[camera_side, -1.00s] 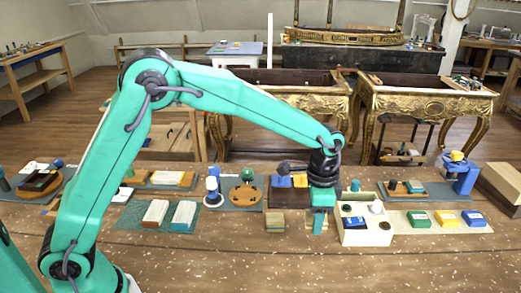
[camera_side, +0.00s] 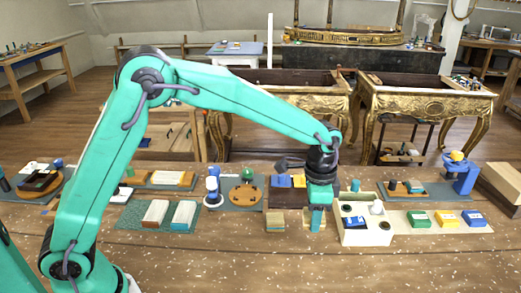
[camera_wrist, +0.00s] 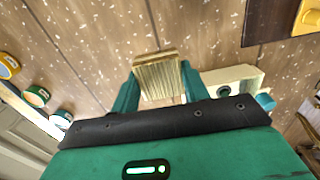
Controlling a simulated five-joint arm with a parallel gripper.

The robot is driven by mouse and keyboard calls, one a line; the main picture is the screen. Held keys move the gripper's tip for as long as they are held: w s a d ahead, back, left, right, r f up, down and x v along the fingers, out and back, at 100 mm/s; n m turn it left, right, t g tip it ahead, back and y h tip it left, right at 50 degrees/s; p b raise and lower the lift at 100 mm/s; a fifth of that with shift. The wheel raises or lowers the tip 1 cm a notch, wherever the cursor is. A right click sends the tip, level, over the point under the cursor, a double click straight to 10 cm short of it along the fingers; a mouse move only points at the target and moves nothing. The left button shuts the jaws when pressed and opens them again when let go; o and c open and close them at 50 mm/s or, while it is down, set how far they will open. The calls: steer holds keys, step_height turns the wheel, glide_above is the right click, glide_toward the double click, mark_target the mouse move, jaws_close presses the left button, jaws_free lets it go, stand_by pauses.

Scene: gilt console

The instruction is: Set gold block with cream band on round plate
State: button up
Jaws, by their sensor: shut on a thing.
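My gripper (camera_wrist: 158,76) is shut on a gold block (camera_wrist: 157,80) with a striped, grainy top, seen from above between the two teal fingers in the wrist view. In the side view my gripper (camera_side: 317,218) is low over the table, left of the cream box, and the held block is partly hidden by a finger. I cannot make out its cream band. A similar tan-gold block (camera_side: 275,222) stands on the table just to the left. A round orange-brown plate (camera_side: 246,197) lies on a dark mat further left, with a green-topped piece at its back.
A cream box (camera_side: 367,233) stands close to the right of my gripper. A dark tray with blue and yellow blocks (camera_side: 290,181) is behind. A blue-white post (camera_side: 213,187) stands left of the round plate. The front table is clear.

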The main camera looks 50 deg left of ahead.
steer(key=w+a, duration=0.3)
steer(key=a, duration=1)
glide_above(245, 194)
steer(key=f, duration=0.1)
steer(key=shift+f, duration=0.3)
steer(key=shift+f, duration=3.5)
steer(key=shift+f, duration=0.2)
steer(key=o, duration=1.1)
steer(key=shift+c, duration=0.2)
